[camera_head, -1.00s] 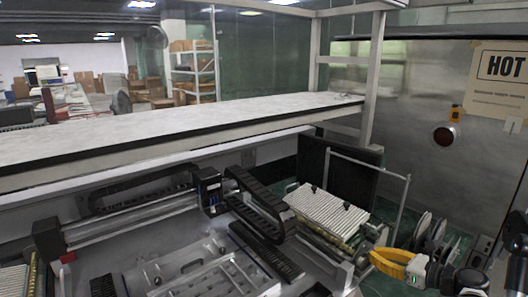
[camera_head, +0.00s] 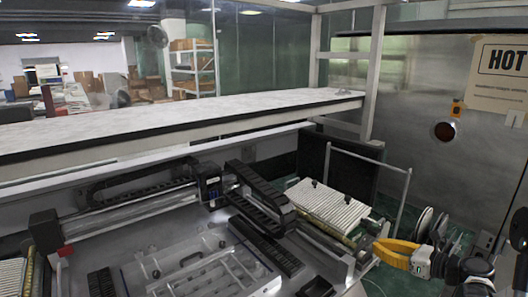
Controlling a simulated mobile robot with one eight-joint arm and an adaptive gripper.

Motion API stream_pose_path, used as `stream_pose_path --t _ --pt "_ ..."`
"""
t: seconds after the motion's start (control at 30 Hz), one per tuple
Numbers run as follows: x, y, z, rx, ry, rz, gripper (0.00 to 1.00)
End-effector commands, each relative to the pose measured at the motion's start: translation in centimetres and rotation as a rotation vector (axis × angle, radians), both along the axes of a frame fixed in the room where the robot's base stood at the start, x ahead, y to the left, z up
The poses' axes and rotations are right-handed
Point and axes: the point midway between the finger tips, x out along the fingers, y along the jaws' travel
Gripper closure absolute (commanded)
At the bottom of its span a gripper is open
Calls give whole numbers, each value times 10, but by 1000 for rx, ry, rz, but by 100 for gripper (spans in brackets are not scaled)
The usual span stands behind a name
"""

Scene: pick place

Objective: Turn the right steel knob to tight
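A grey plate (camera_head: 131,283) with a bar handle lies on the machine bed at the bottom centre. Two small steel-looking knobs stand on it, a left knob (camera_head: 155,274) and a right knob (camera_head: 222,244). Their tight or loose marks are too small to read. My gripper (camera_head: 377,247) has yellow fingers pointing left. It is at the lower right, well to the right of both knobs and touching neither. Nothing shows between its fingers, but the small side view does not show whether they are apart at the tips.
A ribbed white plate (camera_head: 330,207) with small dark knobs lies between the grey plate and my gripper. A black cable chain (camera_head: 262,192) and a metal rail frame (camera_head: 372,160) rise nearby. A long shelf (camera_head: 180,117) spans behind. A steel panel with a HOT sign (camera_head: 505,62) stands right.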

Motion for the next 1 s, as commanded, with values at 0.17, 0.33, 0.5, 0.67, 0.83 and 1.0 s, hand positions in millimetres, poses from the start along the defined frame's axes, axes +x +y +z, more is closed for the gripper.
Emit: stream_pose_path --t 0.17,0.33,0.5,0.67,0.83,1.0 --pt "0 -1 0 -2 0 -1 100" --pt "0 -1 1 -2 0 -1 100" --pt "1 -2 6 -1 1 -1 100" --pt "-4 -7 7 -1 0 -3 100" --pt "-21 -21 6 -1 0 -4 100" --pt "-38 -34 6 -1 0 -3 100"
